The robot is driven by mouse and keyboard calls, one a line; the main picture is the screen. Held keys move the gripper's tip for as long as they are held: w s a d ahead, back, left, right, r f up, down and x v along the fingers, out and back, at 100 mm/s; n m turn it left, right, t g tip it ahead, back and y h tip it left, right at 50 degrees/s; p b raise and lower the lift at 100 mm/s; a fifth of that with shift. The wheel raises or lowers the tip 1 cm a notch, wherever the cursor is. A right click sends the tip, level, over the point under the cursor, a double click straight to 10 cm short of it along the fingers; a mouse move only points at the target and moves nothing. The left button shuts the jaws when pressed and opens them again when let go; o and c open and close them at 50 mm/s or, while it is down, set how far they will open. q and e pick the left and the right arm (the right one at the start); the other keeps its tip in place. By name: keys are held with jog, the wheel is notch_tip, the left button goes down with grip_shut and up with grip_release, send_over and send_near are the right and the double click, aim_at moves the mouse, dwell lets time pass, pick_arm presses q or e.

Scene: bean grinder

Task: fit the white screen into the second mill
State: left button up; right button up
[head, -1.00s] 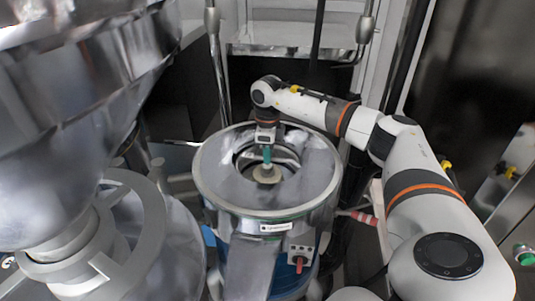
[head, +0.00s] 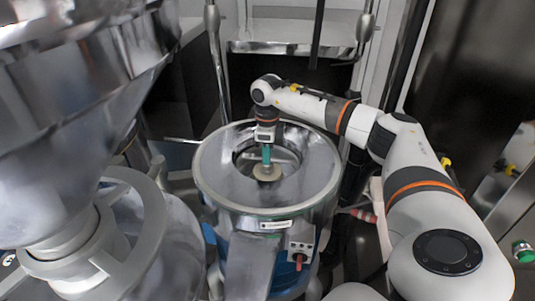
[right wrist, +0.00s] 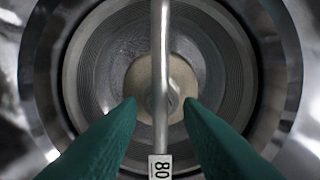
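A round metal mill (head: 215,165) with a blue lower body stands in the middle of the head view, its top opening facing up. I cannot tell from the picture whether it is the second mill. My right gripper (head: 267,158) points down into that opening, above a beige disc (head: 267,173). In the right wrist view its green fingertips (right wrist: 161,104) stand apart on either side of a metal bar with a white "80" label (right wrist: 161,167), with a gap on each side. The bar crosses a ridged round part (right wrist: 100,75); it may be the screen's handle. My left gripper is out of view.
A large shiny metal hopper (head: 70,120) with a ring-shaped frame crowds the left side. Upright metal poles and a dark panel stand behind. My right arm fills the right side.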

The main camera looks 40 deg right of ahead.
notch_tip(320, 180, up, 11)
jog(key=b, duration=0.2)
jog(key=shift+r, duration=0.2)
jog(key=shift+f, duration=0.1)
dwell(0.3)
